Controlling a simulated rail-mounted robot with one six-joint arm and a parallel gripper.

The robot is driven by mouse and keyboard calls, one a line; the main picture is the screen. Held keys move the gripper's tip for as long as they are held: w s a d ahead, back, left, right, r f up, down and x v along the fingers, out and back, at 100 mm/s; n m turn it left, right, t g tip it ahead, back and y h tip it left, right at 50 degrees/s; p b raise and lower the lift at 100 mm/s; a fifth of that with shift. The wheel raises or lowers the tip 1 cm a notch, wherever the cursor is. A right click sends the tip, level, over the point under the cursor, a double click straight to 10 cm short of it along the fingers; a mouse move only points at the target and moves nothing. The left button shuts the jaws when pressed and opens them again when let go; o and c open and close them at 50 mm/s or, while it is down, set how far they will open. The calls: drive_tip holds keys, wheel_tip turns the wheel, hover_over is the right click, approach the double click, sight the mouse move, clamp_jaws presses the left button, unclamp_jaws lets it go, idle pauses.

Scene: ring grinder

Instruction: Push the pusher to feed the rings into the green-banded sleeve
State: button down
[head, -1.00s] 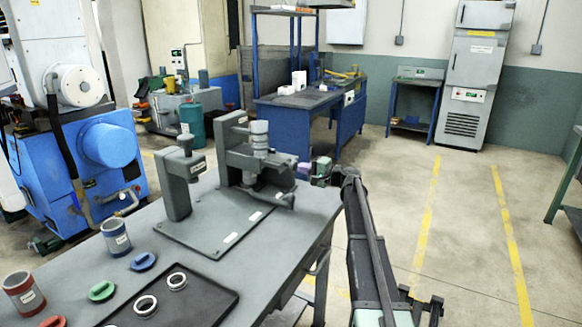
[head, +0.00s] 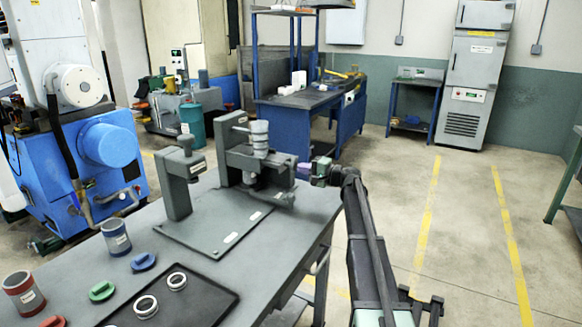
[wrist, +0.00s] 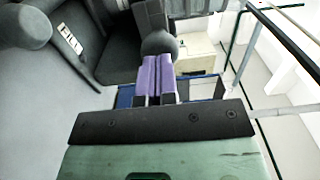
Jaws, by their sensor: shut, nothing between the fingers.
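My gripper (head: 302,168) is at the right side of the grey press fixture (head: 235,160), above the table's right edge. Its purple fingers are closed together and empty. In the wrist view the fingertips (wrist: 158,58) point at a grey rounded knob (wrist: 159,43), which may be the pusher's end. I cannot tell whether they touch it. A stack of grey cylindrical pieces (head: 260,137) stands on top of the fixture. No green band shows, so I cannot make out the green-banded sleeve.
A blue-banded cup (head: 116,236) and a red-banded cup (head: 24,292) stand at the table's left. Green (head: 102,290), blue (head: 143,261) and red (head: 52,321) lids lie near them. A grey post (head: 178,180) stands left of the fixture. The floor to the right is open.

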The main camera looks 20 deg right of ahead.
sight(286, 162)
drive_tip(key=shift+w, duration=0.1)
idle(0.4)
drive_tip(key=shift+x, duration=3.6)
drive_tip(key=shift+a, duration=0.1)
drive_tip(key=v, duration=0.7)
drive_tip(key=shift+s, duration=0.25)
drive_tip(key=v, duration=0.5)
drive_tip(key=shift+w, duration=0.1)
